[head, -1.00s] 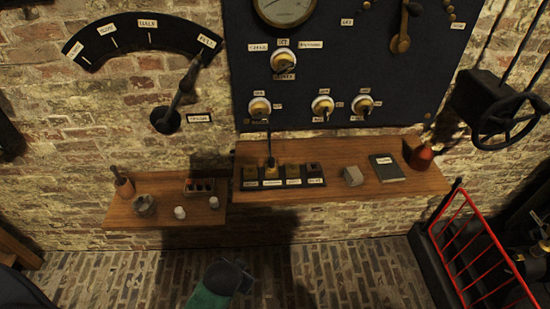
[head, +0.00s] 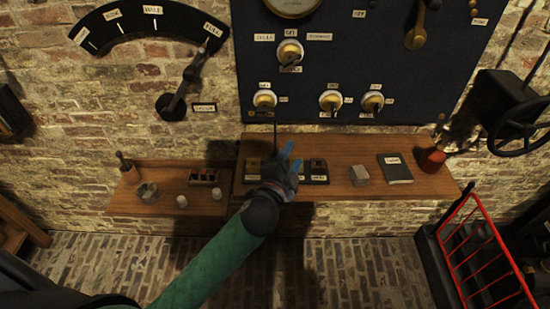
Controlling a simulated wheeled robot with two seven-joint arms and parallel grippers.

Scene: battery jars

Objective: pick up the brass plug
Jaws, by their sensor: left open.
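My left gripper (head: 290,158) reaches in from below over the labelled dark rack (head: 319,179) on the wooden shelf. Its blue-tipped fingers are apart, over the middle of the rack. The brass plug cannot be made out now; my gripper covers the part of the rack where it stood. A thin dark cord (head: 275,134) hangs from the panel down to that spot. I cannot tell whether the plug is between the fingers or behind them. My right gripper is out of view.
A grey block (head: 359,175), a dark book (head: 394,168) and a red conical object (head: 432,160) sit on the shelf to the right. Small white jars (head: 195,174) stand on the lower left shelf. The dark panel (head: 345,55) rises behind. A red railing (head: 480,250) is at lower right.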

